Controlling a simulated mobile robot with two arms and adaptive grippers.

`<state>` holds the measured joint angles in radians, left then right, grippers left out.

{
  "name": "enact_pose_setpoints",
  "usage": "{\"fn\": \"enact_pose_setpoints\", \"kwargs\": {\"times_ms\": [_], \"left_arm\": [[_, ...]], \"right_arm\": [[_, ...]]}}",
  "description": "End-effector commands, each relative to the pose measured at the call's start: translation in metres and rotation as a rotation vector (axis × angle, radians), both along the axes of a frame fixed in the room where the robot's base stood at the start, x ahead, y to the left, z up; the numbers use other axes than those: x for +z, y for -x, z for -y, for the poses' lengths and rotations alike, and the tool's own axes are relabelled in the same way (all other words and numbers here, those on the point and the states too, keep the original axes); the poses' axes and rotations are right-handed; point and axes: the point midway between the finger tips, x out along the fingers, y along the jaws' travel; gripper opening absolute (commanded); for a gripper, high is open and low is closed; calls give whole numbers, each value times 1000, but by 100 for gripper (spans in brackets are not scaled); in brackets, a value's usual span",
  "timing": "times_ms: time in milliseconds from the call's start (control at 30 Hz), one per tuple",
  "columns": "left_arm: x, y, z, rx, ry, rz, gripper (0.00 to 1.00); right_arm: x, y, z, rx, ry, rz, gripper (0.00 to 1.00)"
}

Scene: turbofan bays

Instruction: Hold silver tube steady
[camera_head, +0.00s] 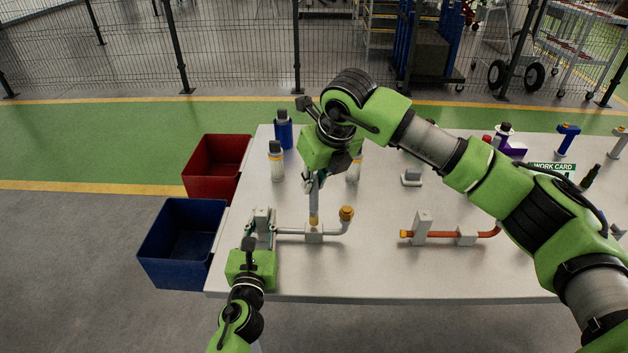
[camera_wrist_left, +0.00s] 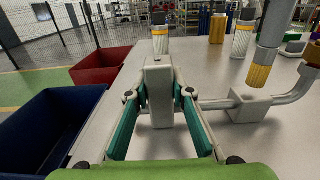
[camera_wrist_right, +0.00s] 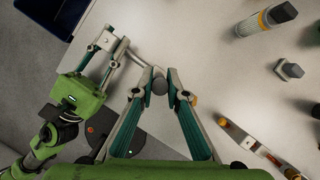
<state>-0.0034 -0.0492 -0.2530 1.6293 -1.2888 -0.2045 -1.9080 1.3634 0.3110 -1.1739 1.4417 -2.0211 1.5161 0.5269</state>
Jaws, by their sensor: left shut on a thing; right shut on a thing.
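The silver tube (camera_head: 291,231) runs along the near left of the table, through a low grey block (camera_head: 313,236), and bends up at its right end to an orange cap (camera_head: 346,213). My left gripper (camera_wrist_left: 160,94) is shut on a grey upright block (camera_wrist_left: 159,75) at the tube's left end, one finger on each side. My right gripper (camera_head: 315,178) is shut on a grey tool (camera_wrist_right: 159,86) held roughly upright, its orange-gold tip (camera_head: 314,220) down at the low block. Whether the tip touches the block is unclear.
A red bin (camera_head: 214,168) and a blue bin (camera_head: 181,245) stand left of the table. White-and-grey bottles (camera_head: 276,162) and a blue bottle (camera_head: 283,130) stand behind. An orange-red tube (camera_head: 440,235) in grey supports lies to the right. Bare table lies between the two tubes.

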Motion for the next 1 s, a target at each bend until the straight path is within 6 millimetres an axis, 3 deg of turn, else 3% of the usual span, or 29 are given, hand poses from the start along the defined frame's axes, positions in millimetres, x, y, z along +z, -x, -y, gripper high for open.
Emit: {"fn": "enact_pose_setpoints", "kwargs": {"times_ms": [1000], "left_arm": [[0, 0, 0, 1, 0, -1, 0]], "right_arm": [[-10, 0, 0, 0, 0, 0, 0]]}}
